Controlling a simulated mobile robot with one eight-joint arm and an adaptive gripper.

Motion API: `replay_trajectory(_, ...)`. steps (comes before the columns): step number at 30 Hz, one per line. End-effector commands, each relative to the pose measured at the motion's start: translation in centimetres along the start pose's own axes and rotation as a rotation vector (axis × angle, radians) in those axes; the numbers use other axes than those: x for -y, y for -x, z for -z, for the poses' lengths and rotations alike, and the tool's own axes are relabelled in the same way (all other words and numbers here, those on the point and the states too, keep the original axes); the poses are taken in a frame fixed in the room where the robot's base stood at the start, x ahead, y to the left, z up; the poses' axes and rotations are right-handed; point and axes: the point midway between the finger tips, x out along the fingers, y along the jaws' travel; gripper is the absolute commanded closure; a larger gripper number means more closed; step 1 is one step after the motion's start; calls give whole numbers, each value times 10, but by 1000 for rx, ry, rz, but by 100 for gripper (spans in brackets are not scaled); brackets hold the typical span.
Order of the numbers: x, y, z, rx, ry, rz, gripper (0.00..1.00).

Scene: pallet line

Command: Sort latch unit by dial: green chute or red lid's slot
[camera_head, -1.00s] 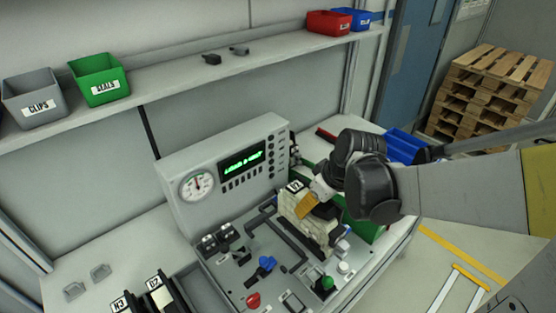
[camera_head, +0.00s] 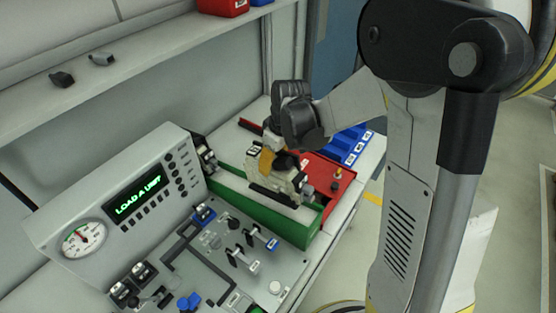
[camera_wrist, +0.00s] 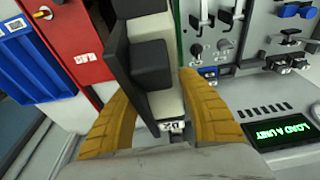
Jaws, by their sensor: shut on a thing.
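My gripper (camera_head: 267,158) is shut on the latch unit (camera_head: 279,184), a cream and black block with a small label. The unit is over the green chute (camera_head: 262,217); I cannot tell whether it touches it. In the wrist view, the yellow fingers of my gripper (camera_wrist: 158,105) flank the latch unit (camera_wrist: 148,62). The red lid (camera_head: 337,172) lies just right of the chute and shows in the wrist view (camera_wrist: 72,32); its slot is not clear. The round dial (camera_head: 83,238) is on the grey console; its needle is too small to read surely.
The console display (camera_head: 138,195) reads "LOAD A UNIT". The test panel (camera_head: 235,262) with clamps and knobs lies in front of the console. A blue bin (camera_head: 357,146) stands beyond the red lid. A shelf with small dark parts (camera_head: 62,79) runs above.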

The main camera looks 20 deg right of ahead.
Motion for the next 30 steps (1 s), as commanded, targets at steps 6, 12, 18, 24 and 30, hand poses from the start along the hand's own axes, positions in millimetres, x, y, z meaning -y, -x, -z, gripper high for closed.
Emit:
replay_trajectory(6,0,-8,-1,1,1,0,97)
replay_trajectory(12,0,-24,-5,1,1,0,97)
replay_trajectory(18,0,-44,-9,1,0,0,97)
replay_trajectory(24,0,-57,-12,0,0,0,97)
replay_trajectory(30,0,-59,-13,0,0,0,97)
